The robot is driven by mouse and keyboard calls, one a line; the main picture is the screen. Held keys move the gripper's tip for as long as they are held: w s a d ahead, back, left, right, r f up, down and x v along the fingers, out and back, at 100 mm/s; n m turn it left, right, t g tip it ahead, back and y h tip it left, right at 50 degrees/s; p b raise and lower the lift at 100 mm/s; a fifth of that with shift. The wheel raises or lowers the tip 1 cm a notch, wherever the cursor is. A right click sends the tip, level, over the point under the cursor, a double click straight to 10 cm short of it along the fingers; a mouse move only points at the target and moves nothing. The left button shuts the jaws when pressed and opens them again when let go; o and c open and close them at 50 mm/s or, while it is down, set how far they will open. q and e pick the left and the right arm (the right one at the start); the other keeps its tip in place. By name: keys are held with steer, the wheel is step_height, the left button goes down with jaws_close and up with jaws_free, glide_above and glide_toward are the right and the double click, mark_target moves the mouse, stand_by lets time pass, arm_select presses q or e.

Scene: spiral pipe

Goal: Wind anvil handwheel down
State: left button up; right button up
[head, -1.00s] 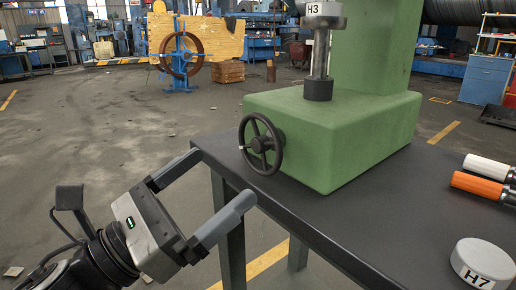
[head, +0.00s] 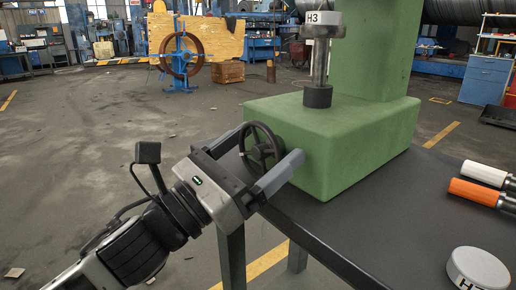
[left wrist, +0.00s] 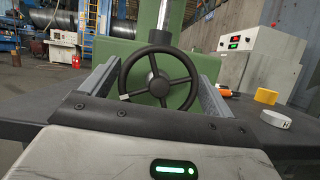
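The black anvil handwheel (head: 262,147) is on the left face of the green machine base (head: 340,150). In the left wrist view the handwheel (left wrist: 158,78) shows nearly face-on, with a light knob on its rim at the left. My left gripper (head: 268,160) is open, with one finger on each side of the wheel. In the left wrist view its fingers (left wrist: 156,80) flank the rim; I cannot tell whether they touch it. The grey post and anvil marked H3 (head: 319,60) stand on top of the base. My right gripper is not in view.
The dark table (head: 385,215) carries the machine. A white marker (head: 484,172), an orange marker (head: 474,192) and a grey disc (head: 478,268) lie at the right. The table's front edge runs below my left gripper.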

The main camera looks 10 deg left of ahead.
arm_select(q)
steer(key=c, duration=0.5)
steer(key=shift+c, duration=0.2)
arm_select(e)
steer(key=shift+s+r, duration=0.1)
arm_select(q)
steer(key=shift+r+n+t+y+p, duration=0.1)
steer(key=shift+n+t+y+p, duration=0.4)
steer(key=shift+n, duration=0.4)
steer(key=n+y+p, duration=0.1)
steer(key=n, duration=0.1)
steer(key=n+t+y+p, duration=0.1)
steer(key=n+p, duration=0.1)
steer(key=n, duration=0.1)
steer(key=shift+r, duration=0.1)
steer(key=shift+n+t+y+p, duration=0.3)
steer(key=shift+n+y+p, duration=0.5)
steer(key=shift+n, duration=0.6)
steer(key=shift+f+n, duration=0.2)
steer(key=shift+n, duration=0.1)
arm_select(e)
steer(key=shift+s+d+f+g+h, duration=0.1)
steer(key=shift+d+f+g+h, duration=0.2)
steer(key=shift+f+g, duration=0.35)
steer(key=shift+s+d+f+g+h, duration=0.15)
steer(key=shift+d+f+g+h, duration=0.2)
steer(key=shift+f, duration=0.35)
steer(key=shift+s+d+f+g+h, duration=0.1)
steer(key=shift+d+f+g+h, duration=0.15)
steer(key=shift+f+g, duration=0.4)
